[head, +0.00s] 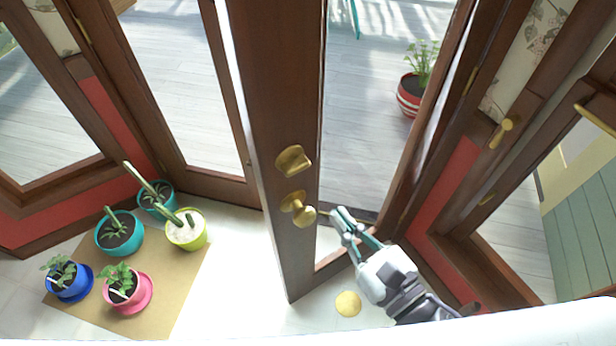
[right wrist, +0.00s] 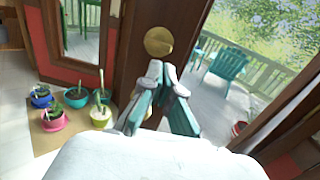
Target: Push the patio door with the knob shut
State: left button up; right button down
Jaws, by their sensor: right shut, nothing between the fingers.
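The patio door (head: 277,100) has a brown wooden frame and stands ajar, its edge turned toward me. A brass knob (head: 298,208) and a brass plate (head: 293,161) above it sit on the door. My right gripper (head: 340,212) is shut and empty, just right of the knob and beside the door's glass side. In the right wrist view the fingertips (right wrist: 162,68) are just below a round brass piece (right wrist: 158,41) on the door. I cannot tell whether they touch the door. My left gripper is not in view.
Several potted plants stand on a tan mat (head: 180,290) at the lower left. Another door with a brass handle (head: 501,131) is at the right. A round yellow disc (head: 348,304) lies on the floor. Outside are a striped pot (head: 410,96) and teal chairs (right wrist: 226,70).

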aim_at(300, 170)
jog(key=p+x, duration=0.3)
jog(key=x, duration=0.6)
jog(key=shift+r, duration=0.1)
jog(key=shift+w+a+p, duration=0.3)
jog(key=shift+w+a, duration=0.05)
jog(key=shift+w, duration=0.1)
